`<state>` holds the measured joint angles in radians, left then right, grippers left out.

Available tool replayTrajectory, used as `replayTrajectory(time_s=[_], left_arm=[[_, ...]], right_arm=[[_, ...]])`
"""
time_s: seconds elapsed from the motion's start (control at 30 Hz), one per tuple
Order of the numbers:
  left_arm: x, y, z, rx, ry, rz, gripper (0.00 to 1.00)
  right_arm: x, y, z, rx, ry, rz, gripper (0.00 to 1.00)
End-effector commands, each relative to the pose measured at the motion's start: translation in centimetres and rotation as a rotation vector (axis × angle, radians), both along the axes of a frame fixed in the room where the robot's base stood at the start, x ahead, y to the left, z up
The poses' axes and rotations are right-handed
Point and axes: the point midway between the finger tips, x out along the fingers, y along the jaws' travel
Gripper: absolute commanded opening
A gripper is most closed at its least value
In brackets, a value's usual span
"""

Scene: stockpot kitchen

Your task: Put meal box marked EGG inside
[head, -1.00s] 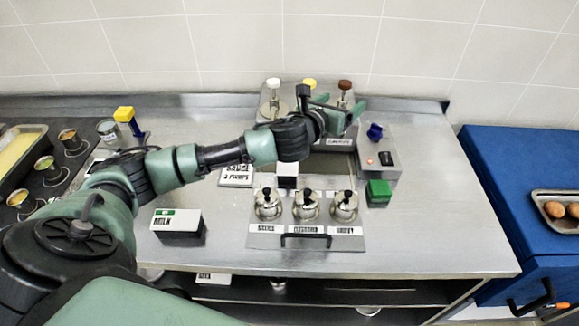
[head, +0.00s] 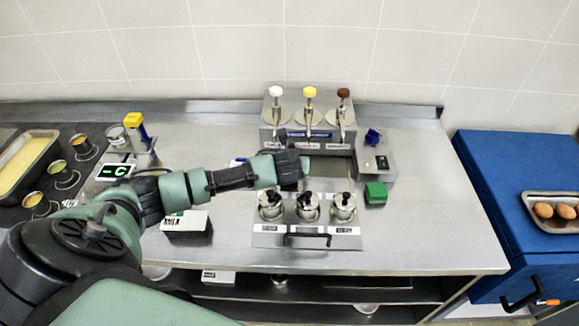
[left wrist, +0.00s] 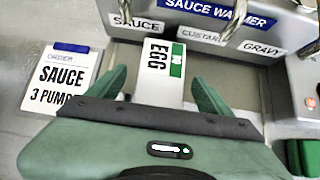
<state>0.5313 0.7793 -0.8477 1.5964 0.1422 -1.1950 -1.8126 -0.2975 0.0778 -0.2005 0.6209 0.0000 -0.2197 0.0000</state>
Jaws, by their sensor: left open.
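The white meal box marked EGG (left wrist: 160,72), with a green label patch, shows in the left wrist view in front of the sauce warmer. In the head view my arm hides it. My left gripper (left wrist: 157,78) is open, with one finger on each side of the box. I cannot tell whether the fingers touch it. In the head view the left gripper (head: 303,164) is in front of the sauce warmer (head: 300,135). My right gripper is not in view.
A steel unit with several lidded pots (head: 306,206) stands at the front. A green block (head: 376,193) and a control box (head: 377,163) are right. Another white carton (head: 187,222) is front left. An order card (left wrist: 62,78) lies left of the EGG box.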

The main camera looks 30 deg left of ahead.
Motion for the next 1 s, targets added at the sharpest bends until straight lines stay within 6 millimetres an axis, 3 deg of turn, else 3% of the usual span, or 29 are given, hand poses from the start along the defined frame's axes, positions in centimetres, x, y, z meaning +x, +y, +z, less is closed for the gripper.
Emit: replayTrajectory(time_s=[0.2,0.43,0.47,0.73,1.0], left_arm=[[1.16,0.60,-1.27,0.001,-0.001,-0.001,0.80],[1.22,0.60,-1.35,0.001,-0.002,-0.003,0.80],[1.21,0.60,-1.35,0.001,-0.002,-0.003,0.74],[1.20,0.62,-1.35,0.001,-0.002,-0.003,0.00],[1.23,0.63,-1.23,0.001,-0.003,-0.002,0.00]], right_arm=[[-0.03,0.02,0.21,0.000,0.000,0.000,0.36],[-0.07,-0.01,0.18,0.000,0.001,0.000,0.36],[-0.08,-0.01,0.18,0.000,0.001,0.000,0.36],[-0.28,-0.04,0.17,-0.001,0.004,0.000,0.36],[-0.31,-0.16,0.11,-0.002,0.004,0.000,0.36]])
